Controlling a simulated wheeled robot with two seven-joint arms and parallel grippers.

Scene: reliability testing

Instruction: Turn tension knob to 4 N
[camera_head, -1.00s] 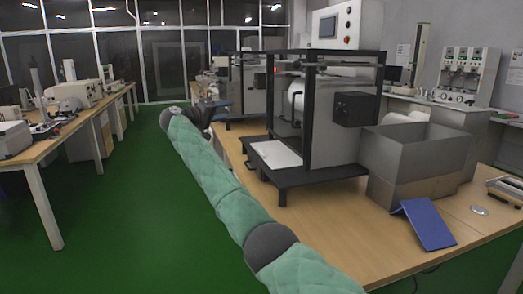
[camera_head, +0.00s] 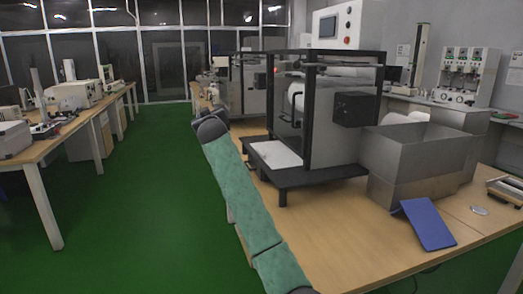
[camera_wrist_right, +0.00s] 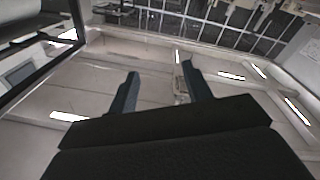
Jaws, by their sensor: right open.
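I cannot pick out a tension knob or a 4 N mark in either view. The nearest machine (camera_head: 318,120) is a black-framed, clear-sided unit on a dark base. A black box (camera_head: 356,109) is on its right side. A white control panel (camera_head: 336,24) with a screen and a red button shows above it. My green-sleeved arm reaches up along the left of the bench in the head view, and its gripper is hidden there. In the right wrist view my right gripper (camera_wrist_right: 160,78) is open, with nothing visibly held. My left gripper is not in view.
An open grey box (camera_head: 415,160) and a tilted blue panel (camera_head: 428,224) are on the wooden bench (camera_head: 340,235), right of the machine. Another machine stands behind. A side bench (camera_head: 60,130) with instruments is at left. The green floor between is clear.

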